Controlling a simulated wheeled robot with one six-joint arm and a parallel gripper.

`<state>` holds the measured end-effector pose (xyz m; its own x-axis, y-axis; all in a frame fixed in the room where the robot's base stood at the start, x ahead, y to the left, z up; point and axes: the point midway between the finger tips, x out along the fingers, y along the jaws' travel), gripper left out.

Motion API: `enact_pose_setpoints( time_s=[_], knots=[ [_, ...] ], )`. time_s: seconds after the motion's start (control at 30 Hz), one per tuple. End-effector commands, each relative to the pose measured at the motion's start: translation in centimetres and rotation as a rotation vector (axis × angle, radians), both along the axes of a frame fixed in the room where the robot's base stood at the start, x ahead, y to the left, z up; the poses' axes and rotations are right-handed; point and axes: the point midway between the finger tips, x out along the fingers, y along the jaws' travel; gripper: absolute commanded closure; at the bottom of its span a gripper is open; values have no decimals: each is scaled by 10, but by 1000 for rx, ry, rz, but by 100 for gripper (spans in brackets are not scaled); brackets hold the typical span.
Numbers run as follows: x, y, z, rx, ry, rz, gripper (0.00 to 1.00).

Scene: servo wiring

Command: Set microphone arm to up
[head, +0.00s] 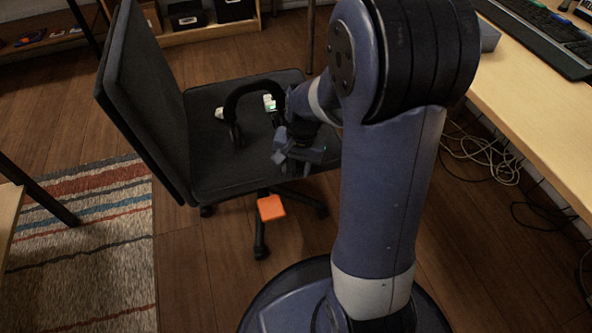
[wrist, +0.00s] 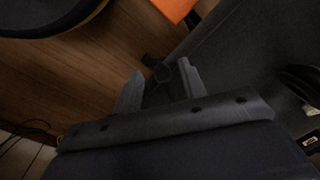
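A black headset (head: 252,90) lies on the seat of the dark office chair (head: 220,178), its headband arching up. Part of it, dark and rounded, also shows at the right edge of the wrist view (wrist: 300,82). I cannot make out its microphone arm or which way it points. My gripper (head: 288,158) is over the front part of the seat, just right of and nearer than the headset. In the wrist view my gripper (wrist: 160,86) has its two fingers apart with nothing held between them. My arm hides the right side of the seat.
An orange square (head: 271,208) shows in front of the chair. A desk (head: 535,95) with a keyboard (head: 540,35) is at right, cables (head: 485,155) below. A striped rug (head: 85,245) is at left.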

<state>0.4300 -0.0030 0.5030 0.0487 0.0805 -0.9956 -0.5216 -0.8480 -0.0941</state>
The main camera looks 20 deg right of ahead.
Motion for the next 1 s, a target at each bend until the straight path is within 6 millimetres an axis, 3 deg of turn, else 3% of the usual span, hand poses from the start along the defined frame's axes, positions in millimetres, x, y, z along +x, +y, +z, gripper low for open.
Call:
enact_pose_setpoints(
  time_s=[0.33, 0.83, 1.0],
  knots=[
    [0, 0, -5, -1, -1, 0, 60],
    [0, 0, -4, -1, -1, 0, 100],
    [0, 0, -4, -1, -1, 0, 100]
  ],
)
